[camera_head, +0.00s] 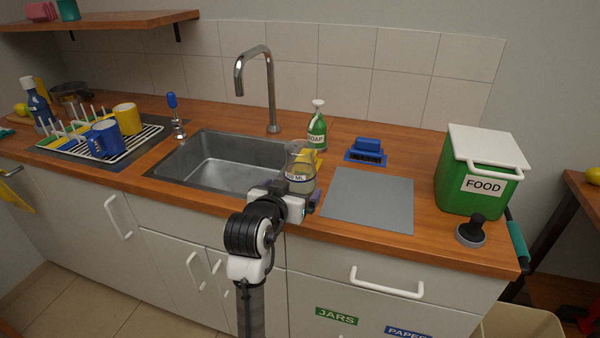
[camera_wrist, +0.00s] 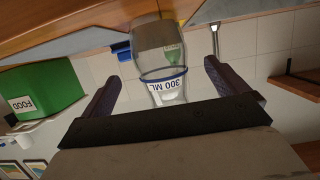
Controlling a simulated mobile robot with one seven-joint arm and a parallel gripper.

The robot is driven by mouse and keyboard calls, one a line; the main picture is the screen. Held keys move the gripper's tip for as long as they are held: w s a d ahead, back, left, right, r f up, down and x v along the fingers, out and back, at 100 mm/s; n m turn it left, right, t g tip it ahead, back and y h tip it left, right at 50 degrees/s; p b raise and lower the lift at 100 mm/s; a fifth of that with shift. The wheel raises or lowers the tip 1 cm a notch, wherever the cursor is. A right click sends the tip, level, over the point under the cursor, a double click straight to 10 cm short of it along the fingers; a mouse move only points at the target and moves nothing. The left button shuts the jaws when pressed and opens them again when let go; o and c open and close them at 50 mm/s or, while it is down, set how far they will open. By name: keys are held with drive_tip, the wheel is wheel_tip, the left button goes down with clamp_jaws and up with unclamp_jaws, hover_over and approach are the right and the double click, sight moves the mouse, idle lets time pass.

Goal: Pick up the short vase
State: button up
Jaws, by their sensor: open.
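A clear glass vessel (camera_head: 302,160) with a blue band and a "300 ML" label is at the sink's right front corner; it looks like the short vase, though no label says so. In the wrist view the glass (camera_wrist: 162,68) lies between the two fingers, with visible gaps on both sides. My gripper (camera_head: 296,191) is open at the near side of the glass, with one finger to either side; it also shows in the wrist view (camera_wrist: 162,72). The gripper partly hides the lower part of the glass in the head view. I cannot tell its exact footing.
The sink (camera_head: 215,165) is left of the glass, with a tall faucet (camera_head: 272,90) behind. A green soap bottle (camera_head: 317,132) and something yellow stand close behind the glass.

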drive_tip(key=p+x, duration=0.1)
drive_tip(key=x, duration=0.6)
drive_tip(key=shift+w+r+p, duration=0.15)
drive_tip(key=shift+w+p, duration=0.1)
drive_tip(key=shift+p, duration=0.15)
drive_tip(key=shift+c, duration=0.5)
drive_tip(key=c, duration=1.3)
drive_tip(key=shift+r, duration=0.15)
wheel_tip(320, 180, up, 20)
drive_tip(key=b, duration=0.1)
